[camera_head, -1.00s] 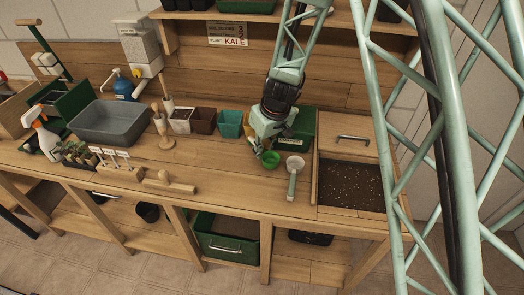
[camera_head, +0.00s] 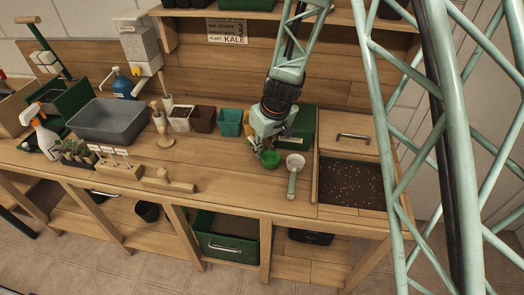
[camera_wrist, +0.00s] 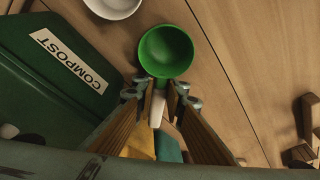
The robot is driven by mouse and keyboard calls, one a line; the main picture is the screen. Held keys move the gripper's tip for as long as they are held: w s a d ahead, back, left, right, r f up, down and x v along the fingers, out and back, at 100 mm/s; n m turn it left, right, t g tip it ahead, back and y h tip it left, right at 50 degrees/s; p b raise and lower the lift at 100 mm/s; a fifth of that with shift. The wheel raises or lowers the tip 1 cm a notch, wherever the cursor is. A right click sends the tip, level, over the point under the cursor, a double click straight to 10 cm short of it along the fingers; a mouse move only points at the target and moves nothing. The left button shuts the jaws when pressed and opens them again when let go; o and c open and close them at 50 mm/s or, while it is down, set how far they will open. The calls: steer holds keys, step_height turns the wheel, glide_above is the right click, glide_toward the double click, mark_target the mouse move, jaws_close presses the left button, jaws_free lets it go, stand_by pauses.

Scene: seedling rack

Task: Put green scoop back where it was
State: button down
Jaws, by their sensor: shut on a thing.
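The green scoop (camera_head: 270,159) is a round green cup with a pale handle. In the wrist view its cup (camera_wrist: 166,50) faces the camera, just beyond my fingertips. My gripper (camera_wrist: 156,92) is shut on the scoop's handle, which runs back between the fingers. In the head view my gripper (camera_head: 261,151) points down over the bench, in front of the green compost bin. The cup is close to the bench top; I cannot tell whether it touches.
A white scoop (camera_head: 295,163) lies just right of the green one. The compost bin (camera_head: 303,122) stands behind, a soil bin (camera_head: 350,187) to the right. Small pots, including a teal one (camera_head: 229,122), stand left. The bench front left of the scoops is clear up to a wooden tool (camera_head: 168,184).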

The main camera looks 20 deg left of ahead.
mark_target(268, 153)
steer(key=shift+s+d+f+b, duration=0.1)
steer(key=shift+s+f+b, duration=0.15)
steer(key=shift+f, duration=0.15)
steer(key=shift+s+d+f+b, duration=0.1)
steer(key=shift+f+b, duration=0.15)
steer(key=shift+f, duration=0.1)
steer(key=c, duration=2.9)
jaws_free()
steer(key=o, duration=0.3)
steer(key=shift+w+a+f, duration=0.1)
steer(key=shift+f, duration=0.15)
steer(key=shift+o, duration=0.2)
steer(key=shift+r, duration=0.1)
steer(key=shift+w+r, duration=0.2)
steer(key=shift+r, duration=0.1)
steer(key=shift+r, duration=0.2)
steer(key=shift+r, duration=0.2)
steer(key=shift+v, duration=5.6)
